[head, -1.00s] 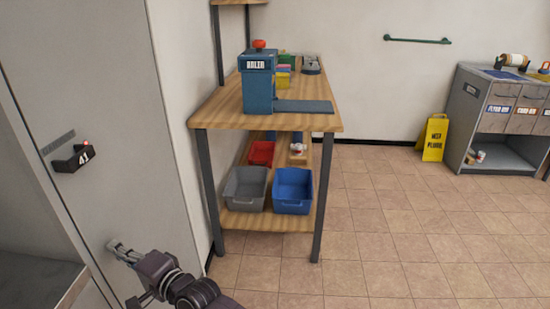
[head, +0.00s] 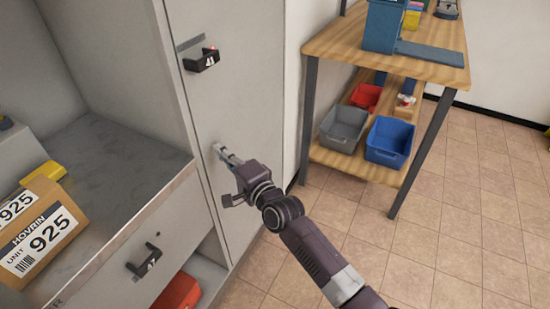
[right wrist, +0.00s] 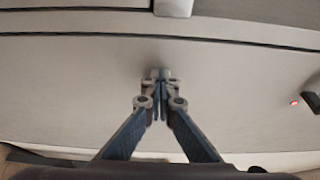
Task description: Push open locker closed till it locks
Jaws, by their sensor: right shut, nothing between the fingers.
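In the right wrist view the shut fingertips (right wrist: 161,76) meet or nearly meet the door panel (right wrist: 80,95); the handle (right wrist: 312,102) and red light show at right. A dark seam runs along the panel edge; I cannot tell whether the door is fully flush. My left gripper is not in view.
Left of the door is a grey counter (head: 110,165) with a cardboard parcel (head: 45,228) marked 925. Below it is a black handle (head: 146,262) and a red object (head: 178,292). A wooden table (head: 400,52) with bins stands right. Tiled floor (head: 470,220) is clear.

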